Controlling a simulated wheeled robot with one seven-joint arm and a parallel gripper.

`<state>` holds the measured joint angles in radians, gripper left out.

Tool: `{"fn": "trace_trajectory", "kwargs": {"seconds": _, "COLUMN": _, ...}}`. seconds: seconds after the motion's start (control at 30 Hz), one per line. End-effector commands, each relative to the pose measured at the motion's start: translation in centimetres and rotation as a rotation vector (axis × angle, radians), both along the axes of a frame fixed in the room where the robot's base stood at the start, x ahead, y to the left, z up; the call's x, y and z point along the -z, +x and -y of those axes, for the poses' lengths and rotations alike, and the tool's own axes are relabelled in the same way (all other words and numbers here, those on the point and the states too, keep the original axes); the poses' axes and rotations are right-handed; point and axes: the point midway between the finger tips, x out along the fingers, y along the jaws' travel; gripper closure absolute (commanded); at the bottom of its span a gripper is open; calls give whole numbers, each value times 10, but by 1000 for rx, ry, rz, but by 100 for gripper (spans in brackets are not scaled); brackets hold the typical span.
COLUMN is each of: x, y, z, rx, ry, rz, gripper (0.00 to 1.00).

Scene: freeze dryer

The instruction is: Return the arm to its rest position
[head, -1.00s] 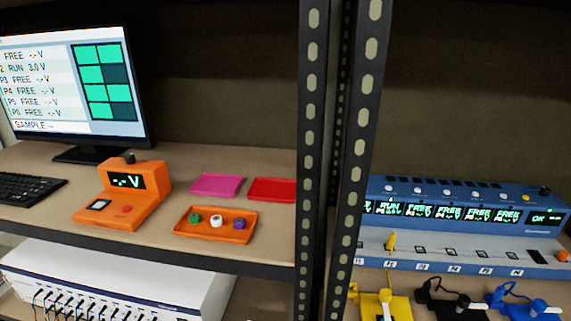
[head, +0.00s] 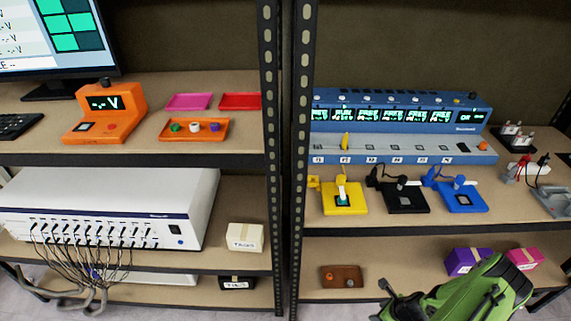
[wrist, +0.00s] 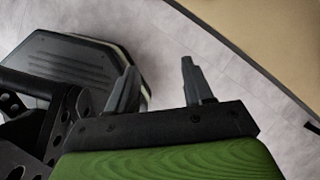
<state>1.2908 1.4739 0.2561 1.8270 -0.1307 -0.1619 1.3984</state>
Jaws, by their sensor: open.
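My gripper (wrist: 158,67) shows in the wrist view with its two dark fingers apart and nothing between them. Grey floor lies beyond the fingertips. In the head view my green arm (head: 470,293) is at the bottom right, in front of the lower right shelf, with dark parts at its left end. The rest of my arm is cut off by the picture's bottom edge.
Shelving with a dark perforated post (head: 299,150) stands ahead. A blue instrument (head: 400,128), a yellow stand (head: 345,203), a black stand and a blue stand sit on the right shelf. Purple (head: 468,260) and magenta boxes (head: 525,258) are close by my arm. A tan surface (wrist: 285,35) edges the wrist view.

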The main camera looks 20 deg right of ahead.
Motion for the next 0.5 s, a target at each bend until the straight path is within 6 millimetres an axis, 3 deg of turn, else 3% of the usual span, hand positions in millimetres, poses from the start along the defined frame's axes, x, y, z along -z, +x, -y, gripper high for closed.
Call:
{"fn": "trace_trajectory", "kwargs": {"seconds": 0.27, "x": -63, "y": 30, "z": 10, "rx": -282, "ry": -111, "rz": -7, "gripper": 49}}
{"fn": "trace_trajectory", "kwargs": {"seconds": 0.37, "x": -97, "y": 44, "z": 10, "rx": -425, "ry": -168, "rz": -11, "gripper": 49}}
{"fn": "trace_trajectory", "kwargs": {"seconds": 0.5, "x": -162, "y": 70, "z": -2, "rx": -686, "ry": -273, "rz": -16, "gripper": 49}}
